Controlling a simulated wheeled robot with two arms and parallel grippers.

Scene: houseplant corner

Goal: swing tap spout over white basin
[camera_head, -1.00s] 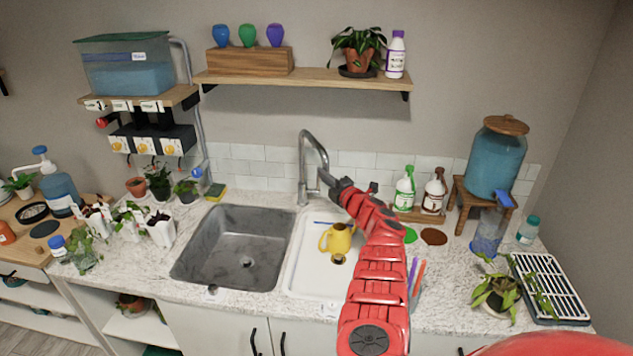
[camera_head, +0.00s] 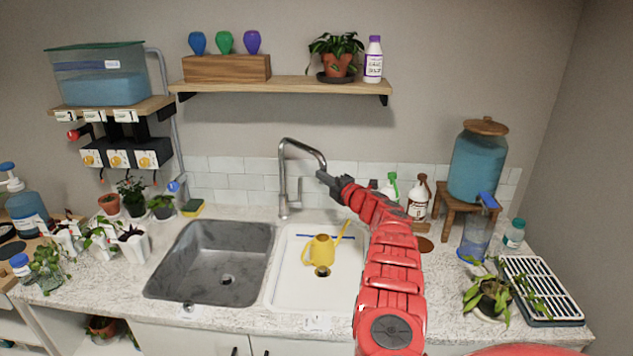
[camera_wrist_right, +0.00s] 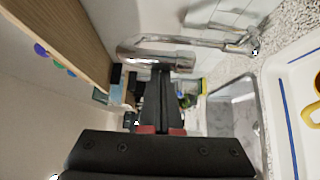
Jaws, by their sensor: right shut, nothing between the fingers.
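The chrome tap (camera_head: 284,180) rises from the counter behind the two basins. Its curved spout (camera_head: 305,146) reaches right, and its end is at the back of the white basin (camera_head: 284,292), on the white basin's side of the divider. My right gripper (camera_head: 322,177) is shut and empty, its tips close against the spout's end. In the right wrist view the shut fingers (camera_wrist_right: 162,72) meet the chrome spout (camera_wrist_right: 150,54); whether they touch is hard to tell. My left gripper is out of view.
A yellow watering can (camera_head: 321,250) and a blue stick (camera_head: 342,237) are in the white basin. The grey basin (camera_head: 185,290) to its left is empty. Spray bottles (camera_head: 417,200) stand behind my right arm. A wooden shelf (camera_head: 290,87) hangs above the tap.

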